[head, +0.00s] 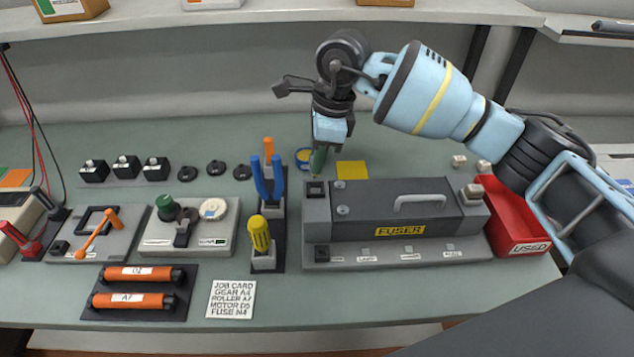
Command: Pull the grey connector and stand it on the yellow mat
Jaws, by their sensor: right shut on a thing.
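My right gripper (319,147) points down above the left end of the fuser unit (375,212). It is shut on a narrow dark grey-green piece (318,163), whose lower end is close to the block at the fuser's left end; I cannot tell if they touch. I cannot tell for sure that this piece is the grey connector. The yellow mat (352,170) lies flat behind the fuser, just right of the gripper, and looks bare. A pale grey block (472,191) sits at the fuser's right end. My left gripper is not in view.
A red USED bin (516,222) stands right of the fuser. Upright tools, a blue-handled one (267,180) and a yellow screwdriver (260,235), stand left of it. A blue ring (303,155) lies beside the gripper.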

